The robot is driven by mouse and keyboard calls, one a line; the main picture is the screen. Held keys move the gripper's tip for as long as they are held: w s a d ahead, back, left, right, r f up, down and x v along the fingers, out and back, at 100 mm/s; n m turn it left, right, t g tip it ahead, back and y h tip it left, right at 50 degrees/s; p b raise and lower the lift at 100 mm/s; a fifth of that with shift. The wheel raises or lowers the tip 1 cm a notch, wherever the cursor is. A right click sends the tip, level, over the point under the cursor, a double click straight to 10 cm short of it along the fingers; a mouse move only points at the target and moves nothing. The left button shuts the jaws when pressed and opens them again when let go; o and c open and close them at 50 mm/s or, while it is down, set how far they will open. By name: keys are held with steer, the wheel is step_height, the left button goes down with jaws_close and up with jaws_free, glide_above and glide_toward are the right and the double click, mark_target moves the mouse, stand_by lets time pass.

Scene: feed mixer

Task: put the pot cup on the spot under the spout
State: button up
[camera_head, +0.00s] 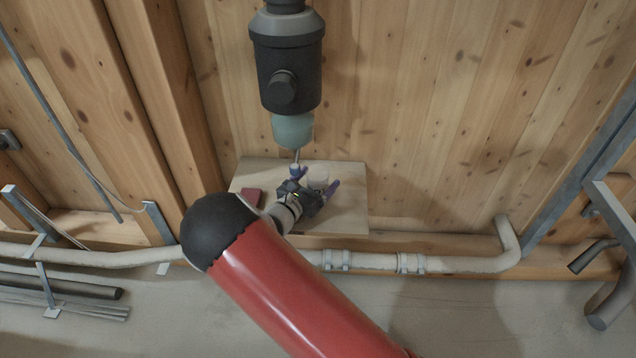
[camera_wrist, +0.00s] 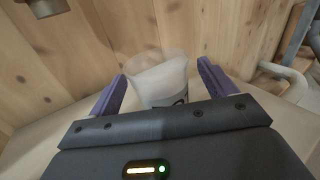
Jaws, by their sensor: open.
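The pot cup (camera_wrist: 162,78) is whitish with a dark mark low on its front, and it stands between the fingers of my gripper (camera_wrist: 161,72) in the wrist view. My gripper is open, with a purple finger on each side of the cup and small gaps visible. In the head view my gripper (camera_head: 315,178) is over the shelf, and the cup (camera_head: 318,179) shows only partly between the fingers. The spout (camera_head: 296,155) hangs below the teal bowl of the dark feed mixer (camera_head: 287,75), just above the left finger. The spot under it is hidden by my gripper.
The pale wooden shelf (camera_head: 350,212) is fixed against the plank wall. A dark red block (camera_head: 250,197) lies on its left side. A pipe (camera_head: 375,261) runs below the shelf's front edge. The shelf's right part is clear.

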steer(key=shift+x, duration=1.05)
steer(key=c, duration=1.1)
steer(key=shift+s+r, duration=0.1)
